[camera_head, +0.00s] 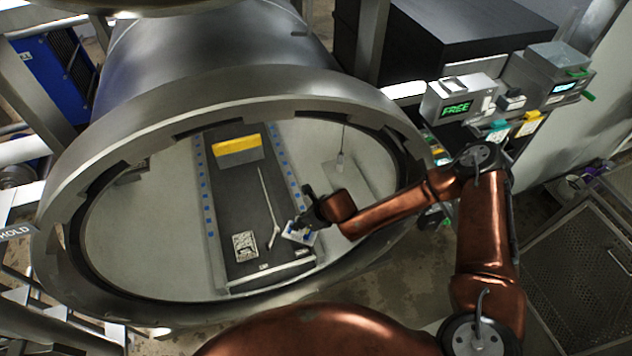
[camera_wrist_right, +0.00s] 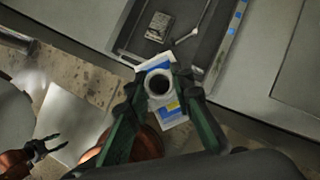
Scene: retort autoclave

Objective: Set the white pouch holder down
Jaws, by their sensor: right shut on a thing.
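The white pouch holder (camera_head: 299,234) is in my right gripper (camera_head: 302,221), near the right edge of the dark tray inside the round vessel mouth. In the right wrist view the holder (camera_wrist_right: 143,67) shows as a white ring around a dark opening, with white, blue and yellow flat parts beneath it. The right fingers (camera_wrist_right: 160,84) close on it from both sides. I cannot tell whether its underside touches anything. My left gripper (camera_wrist_right: 57,144) appears at the lower left of the wrist view, its fingers apart and empty; the head view does not show it.
The dark tray (camera_head: 235,200) carries a yellow-topped block (camera_head: 237,149), a thin metal rod (camera_head: 268,205) and a square patterned plate (camera_head: 245,246). The vessel's thick metal rim (camera_head: 75,170) surrounds it. A box reading FREE (camera_head: 456,108) stands at right. The tray's middle has bare room.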

